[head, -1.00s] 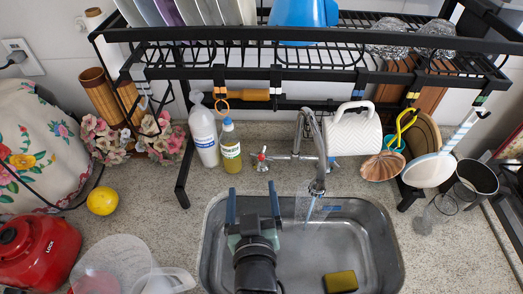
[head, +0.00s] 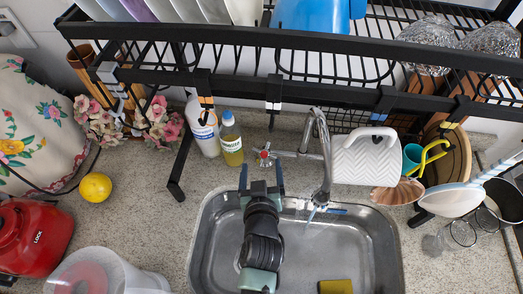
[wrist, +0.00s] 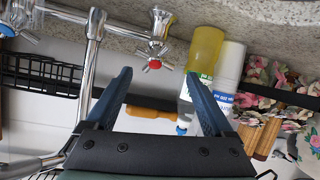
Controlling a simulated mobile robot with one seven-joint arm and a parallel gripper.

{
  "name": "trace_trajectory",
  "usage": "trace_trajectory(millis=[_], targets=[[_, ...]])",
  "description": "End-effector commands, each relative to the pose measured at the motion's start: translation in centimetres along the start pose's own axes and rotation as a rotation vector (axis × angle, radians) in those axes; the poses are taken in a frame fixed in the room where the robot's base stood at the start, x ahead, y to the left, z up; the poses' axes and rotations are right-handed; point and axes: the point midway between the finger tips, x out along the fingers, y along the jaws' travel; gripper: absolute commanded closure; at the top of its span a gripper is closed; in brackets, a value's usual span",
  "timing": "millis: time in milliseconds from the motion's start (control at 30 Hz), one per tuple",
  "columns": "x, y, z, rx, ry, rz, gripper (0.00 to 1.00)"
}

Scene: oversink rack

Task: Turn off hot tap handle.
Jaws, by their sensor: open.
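The hot tap handle (head: 264,155) is a small metal cross handle with a red centre, at the left end of the chrome faucet (head: 322,140). In the wrist view the hot tap handle (wrist: 156,58) shows just beyond the fingertips, between their lines. A bluish stream of water (head: 312,213) shows below the spout. My gripper (head: 262,172) is open and empty over the sink's back edge, just in front of the handle. In the wrist view the blue fingers of my gripper (wrist: 158,78) stand apart. I see no contact with the handle.
A yellow bottle (head: 231,142) and a white bottle (head: 205,130) stand left of the handle. A black dish rack (head: 300,62) spans overhead. A patterned white mug (head: 364,158) is right of the spout. A yellow sponge (head: 335,286) lies in the steel sink (head: 350,250).

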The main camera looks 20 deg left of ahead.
Motion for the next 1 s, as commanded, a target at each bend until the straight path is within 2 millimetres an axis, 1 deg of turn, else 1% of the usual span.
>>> trace_trajectory(millis=[33, 200, 400, 600, 867, 967, 1000], targets=[[0.9, 0.0, -0.2, 0.000, 0.002, -0.001, 0.13], [3.5, 0.0, -0.2, 0.000, 0.002, -0.001, 0.13], [5.6, 0.0, -0.1, 0.001, 0.002, -0.001, 0.13], [6.4, 0.0, -0.1, 0.001, 0.001, -0.001, 0.13], [6.4, 0.0, 0.0, 0.001, 0.001, 0.000, 0.13], [6.4, 0.0, 0.0, 0.001, 0.001, 0.000, 0.29], [6.4, 0.0, 0.0, 0.001, 0.001, 0.000, 0.37]])
